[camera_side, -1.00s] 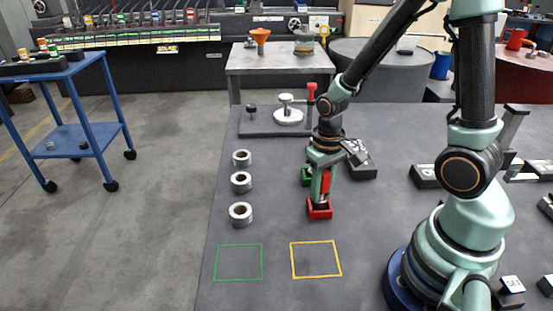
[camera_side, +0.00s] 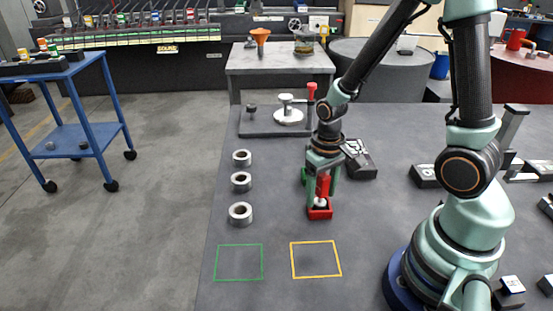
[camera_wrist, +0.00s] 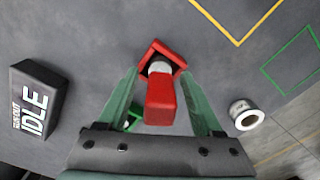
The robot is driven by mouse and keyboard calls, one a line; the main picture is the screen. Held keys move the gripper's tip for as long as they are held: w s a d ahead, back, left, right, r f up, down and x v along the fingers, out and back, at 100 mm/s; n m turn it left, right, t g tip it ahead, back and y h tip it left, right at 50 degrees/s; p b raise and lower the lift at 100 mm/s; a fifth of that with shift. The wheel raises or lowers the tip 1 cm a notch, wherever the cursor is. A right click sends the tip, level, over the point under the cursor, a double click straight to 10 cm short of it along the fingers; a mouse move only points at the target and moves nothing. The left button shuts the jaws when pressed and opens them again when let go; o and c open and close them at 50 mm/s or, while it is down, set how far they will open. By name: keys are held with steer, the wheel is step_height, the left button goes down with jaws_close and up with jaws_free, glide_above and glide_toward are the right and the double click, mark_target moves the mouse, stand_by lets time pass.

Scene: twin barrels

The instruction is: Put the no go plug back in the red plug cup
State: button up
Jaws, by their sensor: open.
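The no go plug has a red block handle (camera_side: 323,185) and a pale round part (camera_side: 321,202) below it. It stands about upright with its lower end in the red plug cup (camera_side: 319,214); how deep it sits is hidden. In the wrist view the red handle (camera_wrist: 160,100) rises toward the camera from the red cup (camera_wrist: 172,54). My gripper (camera_wrist: 160,78) is open, with one green finger on each side of the handle and gaps visible between. In the side view my gripper (camera_side: 322,188) is still around the plug.
A green cup (camera_wrist: 133,121) stands close behind the red one. Several metal rings (camera_side: 240,213) stand in a row to the left. A black box marked IDLE (camera_wrist: 38,98) lies nearby. Green (camera_side: 239,279) and yellow (camera_side: 316,277) outlined squares are empty in front.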

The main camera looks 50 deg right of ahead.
step_height(320, 180, up, 12)
stand_by(0.6)
steer(key=a+r+n+t, duration=0.3)
steer(key=r+t, duration=0.2)
steer(key=r, duration=0.4)
steer(key=shift+s+a+r+t, duration=0.15)
steer(key=shift+s+a+t, duration=0.1)
steer(key=shift+t, duration=0.05)
